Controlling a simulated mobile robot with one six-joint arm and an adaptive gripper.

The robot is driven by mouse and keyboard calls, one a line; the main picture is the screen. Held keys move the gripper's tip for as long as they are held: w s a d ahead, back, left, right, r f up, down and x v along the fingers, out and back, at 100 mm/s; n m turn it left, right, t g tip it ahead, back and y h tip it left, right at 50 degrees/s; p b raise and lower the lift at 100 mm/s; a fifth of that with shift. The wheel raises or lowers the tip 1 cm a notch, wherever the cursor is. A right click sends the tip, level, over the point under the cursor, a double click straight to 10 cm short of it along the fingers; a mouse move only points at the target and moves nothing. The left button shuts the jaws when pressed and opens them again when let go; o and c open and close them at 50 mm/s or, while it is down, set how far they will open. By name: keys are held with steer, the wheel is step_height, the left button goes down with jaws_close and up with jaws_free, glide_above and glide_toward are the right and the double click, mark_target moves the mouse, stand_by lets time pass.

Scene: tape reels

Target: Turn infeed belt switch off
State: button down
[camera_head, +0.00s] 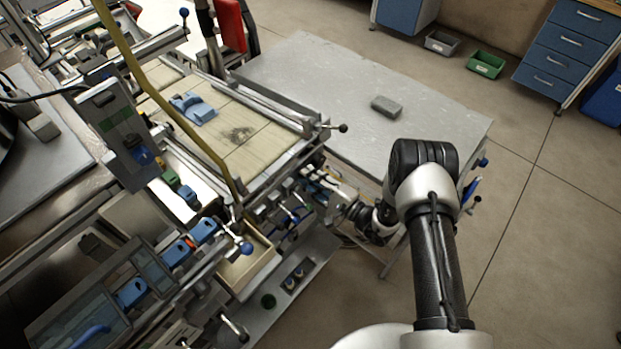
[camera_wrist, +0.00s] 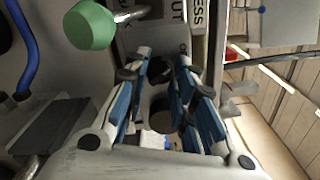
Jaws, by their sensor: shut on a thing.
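In the wrist view, my gripper (camera_wrist: 163,68) has its two blue-padded fingers closed in on a dark, rounded knob (camera_wrist: 161,108), which looks like the infeed belt switch. The knob is between the fingers, in front of a grey panel. Part of it is hidden by the fingers, and I cannot read which way it points. Labels (camera_wrist: 197,15) above the fingers are cut off, with only parts such as "OUT" and "ESS" legible. In the head view, my gripper (camera_head: 311,188) reaches left into the side of the machine; the switch is too small to make out there.
A green knob (camera_wrist: 90,25) on a metal stem is close to the left finger. A blue curved handle (camera_wrist: 27,50) is farther left. In the head view, a grey table (camera_head: 310,75) with a grey block (camera_head: 386,106) stands behind the arm.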

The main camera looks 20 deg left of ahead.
steer(key=c, duration=1.3)
jaws_free()
steer(key=v, duration=1.2)
